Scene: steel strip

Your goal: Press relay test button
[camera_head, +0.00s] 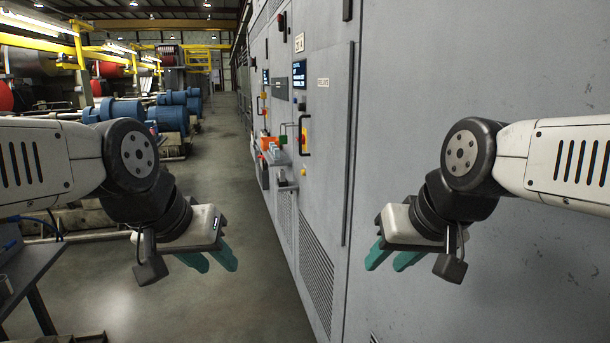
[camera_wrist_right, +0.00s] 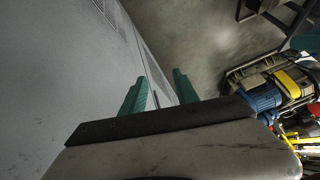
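A grey cabinet wall (camera_head: 400,90) runs along the right side of the head view. Its control section has a small ledge of coloured buttons and switches (camera_head: 272,147), a red-and-yellow switch (camera_head: 304,135) and dark displays (camera_head: 299,74). I cannot tell which one is the relay test button; labels are too small to read. My left gripper (camera_head: 210,260) is open and empty over the aisle floor. My right gripper (camera_head: 391,259) is open and empty in front of the cabinet, well short of the controls. Its green fingers stand apart in the right wrist view (camera_wrist_right: 159,92).
The aisle floor (camera_head: 240,230) is clear to the left of the cabinet. Blue motors (camera_head: 120,108) and yellow rails line the far left. A dark bench (camera_head: 35,270) stands at the lower left. A long vertical handle bar (camera_head: 348,150) runs down the cabinet.

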